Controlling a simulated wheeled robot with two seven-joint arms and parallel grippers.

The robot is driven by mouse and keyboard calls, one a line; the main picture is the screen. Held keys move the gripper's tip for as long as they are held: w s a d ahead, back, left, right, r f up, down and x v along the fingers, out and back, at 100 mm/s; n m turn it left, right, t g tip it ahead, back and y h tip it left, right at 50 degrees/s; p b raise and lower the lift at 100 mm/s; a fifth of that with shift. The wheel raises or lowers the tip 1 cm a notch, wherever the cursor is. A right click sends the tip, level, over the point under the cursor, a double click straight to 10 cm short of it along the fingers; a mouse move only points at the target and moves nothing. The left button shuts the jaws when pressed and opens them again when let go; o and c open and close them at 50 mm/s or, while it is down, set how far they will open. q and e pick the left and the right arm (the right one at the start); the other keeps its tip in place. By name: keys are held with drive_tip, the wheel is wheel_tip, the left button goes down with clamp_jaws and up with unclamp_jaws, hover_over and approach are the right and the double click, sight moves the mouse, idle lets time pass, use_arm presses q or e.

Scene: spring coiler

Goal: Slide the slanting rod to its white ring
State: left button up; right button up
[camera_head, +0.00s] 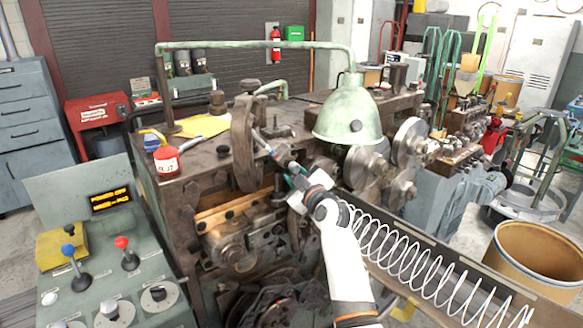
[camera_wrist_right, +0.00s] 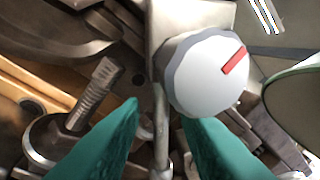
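The slanting rod (camera_head: 262,142) is thin and grey and runs down to the right in front of the dark cast arm, with a reddish band on it. A banded piece, perhaps its end, shows at the top of the wrist view (camera_wrist_right: 265,15). I cannot make out a white ring for certain. A pale faceted knob with a red mark (camera_wrist_right: 208,75) sits just beyond my fingertips. My right gripper (camera_head: 290,172), with teal fingers, also shows in the wrist view (camera_wrist_right: 161,112). Its fingers are apart, with a thin metal pin (camera_wrist_right: 161,135) between them, seemingly untouched. My left gripper is out of view.
The green lamp shade (camera_head: 349,110) hangs close to the right of my gripper. A white wire coil (camera_head: 405,258) lies in a trough at the lower right. A red oil can (camera_head: 166,160) stands on the machine at left. A control panel with levers (camera_head: 110,262) is lower left.

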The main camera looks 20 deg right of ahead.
drive_tip(key=shift+w+a, duration=0.1)
drive_tip(key=shift+w, duration=1.15)
clamp_jaws()
